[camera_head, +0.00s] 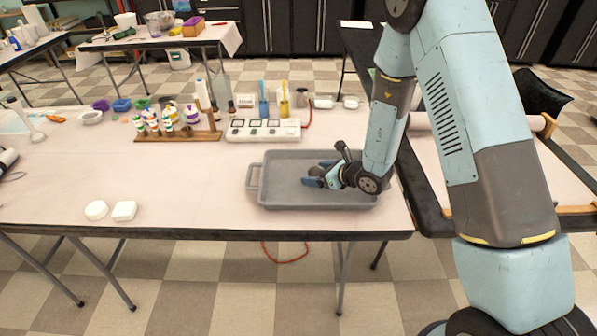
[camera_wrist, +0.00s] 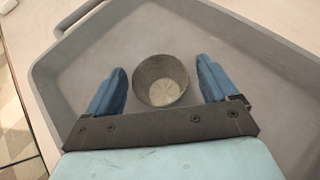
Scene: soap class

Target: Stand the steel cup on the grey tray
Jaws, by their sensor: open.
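The steel cup (camera_wrist: 162,82) is in the wrist view, its mouth facing the camera, and it appears to stand upright on the floor of the grey tray (camera_wrist: 85,65). My gripper (camera_wrist: 161,70) is open, with one blue finger on each side of the cup and a visible gap on both sides. In the head view the tray (camera_head: 284,180) lies at the right front of the table, and my gripper (camera_head: 318,174) is low over its middle. I cannot make out the cup in that view.
Two white soap-like pieces (camera_head: 124,211) lie at the front left. The table between them and the tray is clear.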

